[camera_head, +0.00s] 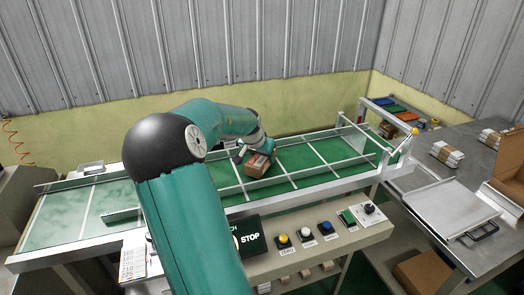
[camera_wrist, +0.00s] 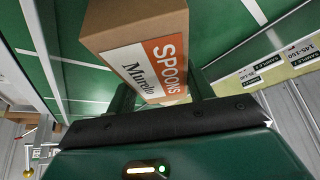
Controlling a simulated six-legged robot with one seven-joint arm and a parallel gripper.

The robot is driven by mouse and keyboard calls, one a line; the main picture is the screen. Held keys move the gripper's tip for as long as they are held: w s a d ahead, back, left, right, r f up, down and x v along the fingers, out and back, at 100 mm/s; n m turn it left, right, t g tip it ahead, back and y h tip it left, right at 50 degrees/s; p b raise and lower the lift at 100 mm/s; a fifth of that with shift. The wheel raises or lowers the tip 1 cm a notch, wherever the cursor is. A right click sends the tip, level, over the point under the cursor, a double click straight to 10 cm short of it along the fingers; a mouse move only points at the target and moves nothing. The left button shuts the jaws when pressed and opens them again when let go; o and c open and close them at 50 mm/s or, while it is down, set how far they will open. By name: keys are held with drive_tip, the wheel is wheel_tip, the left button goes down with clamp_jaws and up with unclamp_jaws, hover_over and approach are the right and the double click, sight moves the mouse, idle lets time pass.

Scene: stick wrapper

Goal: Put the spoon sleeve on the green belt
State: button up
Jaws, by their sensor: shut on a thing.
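The spoon sleeve (camera_head: 259,164) is a brown box with an orange and white label. In the wrist view the sleeve (camera_wrist: 150,50) shows the word "SPOONS" and sits between the two fingers. My gripper (camera_head: 245,154) is shut on it, over the middle of the green belt (camera_head: 310,160). The belt has white cross lines and metal side rails, and it also shows in the wrist view (camera_wrist: 85,80). I cannot tell whether the sleeve touches the belt. My arm hides part of the belt's left half.
A control panel (camera_head: 325,233) with coloured buttons and a STOP sign runs along the belt's front. A metal table (camera_head: 470,185) with a white tray (camera_head: 433,207) and wrapped bundles (camera_head: 447,153) stands at right. The belt right of the sleeve is clear.

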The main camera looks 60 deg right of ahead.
drive_tip(key=shift+f, duration=0.7)
idle(0.4)
drive_tip(key=o, duration=1.1)
drive_tip(key=shift+o, duration=0.2)
